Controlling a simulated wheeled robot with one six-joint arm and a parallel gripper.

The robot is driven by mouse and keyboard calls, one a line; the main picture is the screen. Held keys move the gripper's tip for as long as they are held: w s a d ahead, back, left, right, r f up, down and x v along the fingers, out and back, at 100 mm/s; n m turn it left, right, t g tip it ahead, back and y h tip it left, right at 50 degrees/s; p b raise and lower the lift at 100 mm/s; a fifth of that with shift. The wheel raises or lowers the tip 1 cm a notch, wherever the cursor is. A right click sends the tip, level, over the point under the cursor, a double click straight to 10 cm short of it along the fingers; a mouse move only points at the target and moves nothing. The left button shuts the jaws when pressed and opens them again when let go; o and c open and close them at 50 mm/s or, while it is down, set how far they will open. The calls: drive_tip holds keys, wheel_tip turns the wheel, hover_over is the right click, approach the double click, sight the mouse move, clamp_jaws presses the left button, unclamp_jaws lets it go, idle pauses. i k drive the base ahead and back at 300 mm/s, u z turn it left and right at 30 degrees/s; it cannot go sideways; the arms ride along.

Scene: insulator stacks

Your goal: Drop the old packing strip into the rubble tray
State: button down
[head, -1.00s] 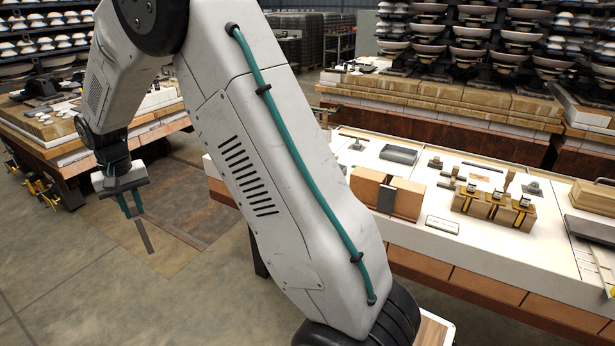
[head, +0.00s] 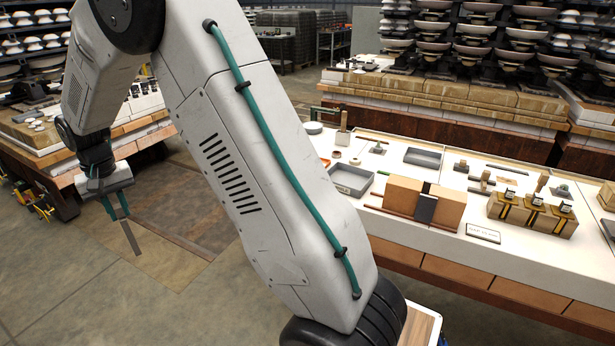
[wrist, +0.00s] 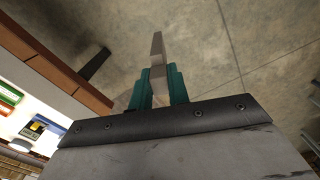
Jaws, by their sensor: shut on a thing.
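My gripper (head: 117,211) is at the left of the head view, shut on a thin grey strip (head: 132,239). The strip hangs down, slightly tilted, over the open floor. In the wrist view the teal fingers of my gripper (wrist: 158,88) close on the strip (wrist: 157,52), which sticks out past them. Two shallow grey trays stand on the white bench: one nearer tray (head: 351,176) just right of my arm, and one farther tray (head: 423,157). I cannot tell which is the rubble tray. My gripper is well left of both and apart from them.
The white bench (head: 395,236) also holds brown blocks with a dark plate (head: 426,205), a yellow-striped block (head: 532,214), a label plate (head: 483,232) and small tools. A second loaded bench (head: 50,145) stands behind my gripper at left. The floor (head: 170,290) below is clear.

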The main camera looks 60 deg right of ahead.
sight(352, 182)
drive_tip(key=z, duration=0.55)
drive_tip(key=i, duration=0.5)
drive_tip(key=z, duration=0.6)
